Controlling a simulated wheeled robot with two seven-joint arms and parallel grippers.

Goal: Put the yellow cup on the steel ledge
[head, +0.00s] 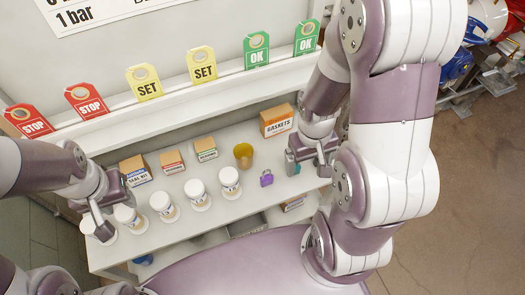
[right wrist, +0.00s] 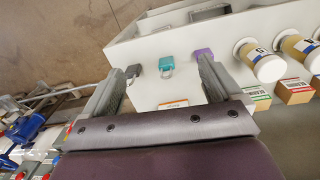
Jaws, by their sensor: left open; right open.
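The yellow cup (head: 243,155) stands on the white bench shelf (head: 225,215), between a small box and the orange gaskets box. I do not make it out in the right wrist view. A pale ledge (head: 180,108) with coloured tags runs behind the shelf; I cannot tell whether it is the steel ledge. My right gripper (head: 308,168) is open, to the right of the cup and apart from it, near the padlocks. My left gripper (head: 100,222) is open at the shelf's left end, by the white-lidded jars.
White-lidded jars (head: 196,194) stand in a row at the front. Small boxes (head: 136,171) and the gaskets box (head: 277,120) stand behind. A purple padlock (head: 266,178) lies right of the cup; a teal padlock (right wrist: 166,66) is near my right gripper. Tags (head: 203,64) line the back.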

